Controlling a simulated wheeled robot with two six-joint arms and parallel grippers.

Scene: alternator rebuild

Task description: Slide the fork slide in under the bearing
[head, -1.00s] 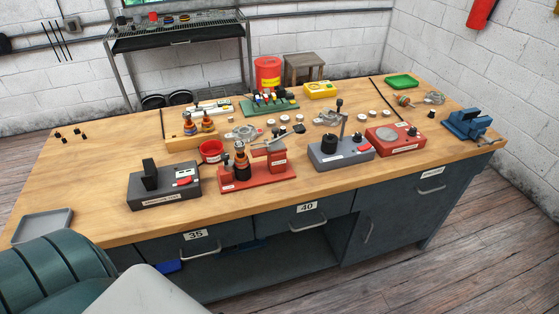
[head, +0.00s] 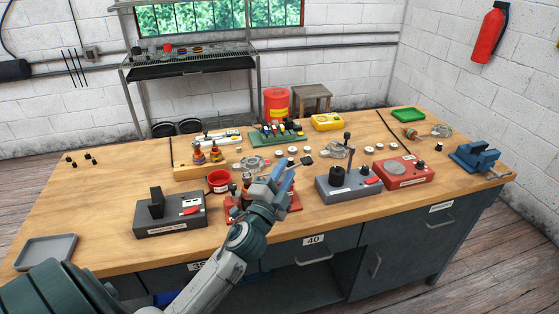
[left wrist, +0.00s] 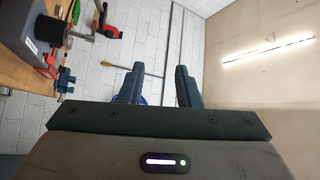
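A red bench fixture (head: 294,202) stands near the front edge of the bench in the head view, mostly behind my left arm. The rotor shaft with its bearing and the fork slide cannot be made out there now. My left gripper (head: 284,175) is in front of and above this fixture, its blue fingers pointing up and away from me. In the left wrist view the fingers of the left gripper (left wrist: 159,76) are apart with nothing between them. I cannot tell whether it touches the fixture. My right gripper is not in view.
A dark grey station (head: 168,226) stands left of the fixture, a red cup (head: 219,179) behind it. A grey-blue station with a lever (head: 345,191) and a red station (head: 408,177) stand to the right. The left bench top is mostly clear.

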